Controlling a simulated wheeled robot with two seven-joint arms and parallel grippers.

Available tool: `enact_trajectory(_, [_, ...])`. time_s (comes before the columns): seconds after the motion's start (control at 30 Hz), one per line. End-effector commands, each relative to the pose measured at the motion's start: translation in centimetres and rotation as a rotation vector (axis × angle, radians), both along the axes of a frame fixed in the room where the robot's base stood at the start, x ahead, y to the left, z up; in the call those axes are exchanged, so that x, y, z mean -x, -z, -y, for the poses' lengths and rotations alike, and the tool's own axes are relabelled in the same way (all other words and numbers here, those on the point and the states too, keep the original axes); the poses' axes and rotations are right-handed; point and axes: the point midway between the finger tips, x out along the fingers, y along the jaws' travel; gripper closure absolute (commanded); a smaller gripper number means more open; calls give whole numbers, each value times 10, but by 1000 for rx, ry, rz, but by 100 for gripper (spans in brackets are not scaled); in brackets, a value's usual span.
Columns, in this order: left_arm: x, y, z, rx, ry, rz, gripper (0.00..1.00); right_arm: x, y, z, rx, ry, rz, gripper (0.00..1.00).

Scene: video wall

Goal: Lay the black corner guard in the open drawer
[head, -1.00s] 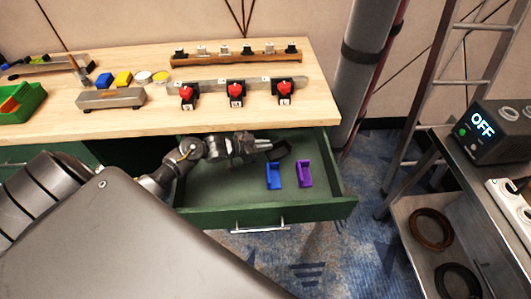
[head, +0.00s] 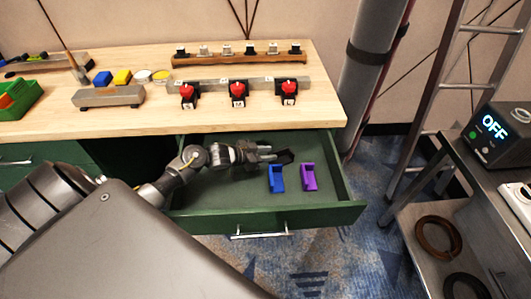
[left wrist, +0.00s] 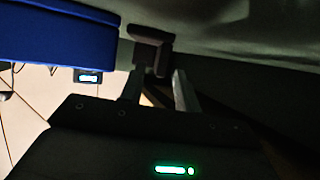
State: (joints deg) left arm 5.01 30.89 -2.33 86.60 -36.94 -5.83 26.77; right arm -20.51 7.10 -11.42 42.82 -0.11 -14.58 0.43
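The black corner guard (head: 285,156) is in the open drawer (head: 230,217), near the back, just past my left fingertips. My left gripper (head: 272,153) is low inside the drawer with its fingers apart. In the left wrist view the guard (left wrist: 150,45) sits at the tips of my left gripper (left wrist: 160,78), against the drawer floor, which shows at the top. A gap shows beside the right-hand finger; contact at the other finger is hard to tell. My right gripper is not in view.
A blue corner guard (head: 276,178) and a purple one (head: 308,177) stand in the drawer, right of centre. The wooden worktop (head: 220,112) with red-button switches overhangs behind. A metal cart (head: 455,185) stands at right.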

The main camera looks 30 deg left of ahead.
Motion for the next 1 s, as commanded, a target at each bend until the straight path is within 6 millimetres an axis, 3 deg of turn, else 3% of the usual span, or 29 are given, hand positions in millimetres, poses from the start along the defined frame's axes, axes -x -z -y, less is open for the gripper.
enact_trajectory(0.03, [0, 8, 0, 0, 0, 0, 68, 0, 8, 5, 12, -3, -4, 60])
enact_trajectory(0.33, [5, 2, -3, -1, 0, -1, 68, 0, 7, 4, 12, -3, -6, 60])
enact_trajectory(0.8, [78, -32, -45, -3, 2, -2, 68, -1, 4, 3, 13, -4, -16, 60])
enact_trajectory(1.0, [94, -40, -55, -1, 0, 0, 68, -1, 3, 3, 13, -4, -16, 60])
